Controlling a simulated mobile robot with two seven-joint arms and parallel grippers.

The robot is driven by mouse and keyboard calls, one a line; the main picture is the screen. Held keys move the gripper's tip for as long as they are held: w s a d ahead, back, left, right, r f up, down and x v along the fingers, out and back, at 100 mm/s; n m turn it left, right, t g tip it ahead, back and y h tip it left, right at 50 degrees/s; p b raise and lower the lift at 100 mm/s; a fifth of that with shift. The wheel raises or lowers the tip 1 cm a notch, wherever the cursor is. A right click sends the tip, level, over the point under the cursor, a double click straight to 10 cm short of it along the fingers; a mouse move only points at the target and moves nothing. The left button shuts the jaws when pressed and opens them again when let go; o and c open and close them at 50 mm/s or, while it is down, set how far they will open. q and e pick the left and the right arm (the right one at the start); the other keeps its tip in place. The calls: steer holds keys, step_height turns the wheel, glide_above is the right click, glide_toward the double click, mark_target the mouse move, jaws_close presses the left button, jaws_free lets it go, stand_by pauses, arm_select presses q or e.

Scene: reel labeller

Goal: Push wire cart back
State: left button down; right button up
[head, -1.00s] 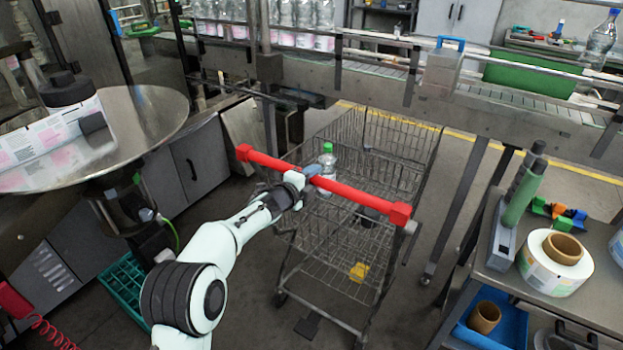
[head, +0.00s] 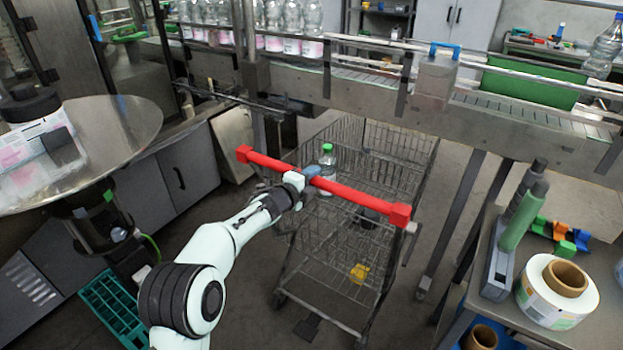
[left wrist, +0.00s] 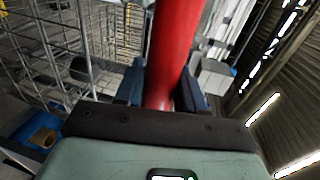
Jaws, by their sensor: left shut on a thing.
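The wire cart (head: 335,262) stands on the floor in the middle of the head view, partly under the conveyor. Its red handle bar (head: 355,195) runs across its near side. My left gripper (head: 303,180) is shut on the handle bar, a little left of its middle. In the left wrist view the red bar (left wrist: 172,50) passes between the two dark fingers (left wrist: 162,92). A clear bottle with a green cap (head: 327,165) stands in the cart's basket, and a yellow item (head: 359,272) lies on its lower rack. My right gripper is not in view.
A conveyor (head: 500,115) with bottles crosses behind the cart. A round metal table (head: 120,135) is at left, with a green crate (head: 105,300) below it. A bench (head: 590,320) with a label reel (head: 556,292) is at right.

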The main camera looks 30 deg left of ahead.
arm_select(q)
steer(key=shift+d+r, duration=0.1)
steer(key=shift+r, duration=0.15)
steer(key=c, duration=1.1)
jaws_free()
steer(key=o, duration=0.3)
steer(key=shift+w, duration=0.15)
steer(key=shift+w+f, duration=0.1)
steer(key=shift+f, duration=0.1)
steer(key=shift+s+r, duration=0.1)
steer(key=shift+s, duration=0.45)
steer(key=b+v, duration=0.2)
steer(key=v, duration=1)
steer(key=shift+s+r, duration=0.1)
steer(key=shift+r, duration=0.05)
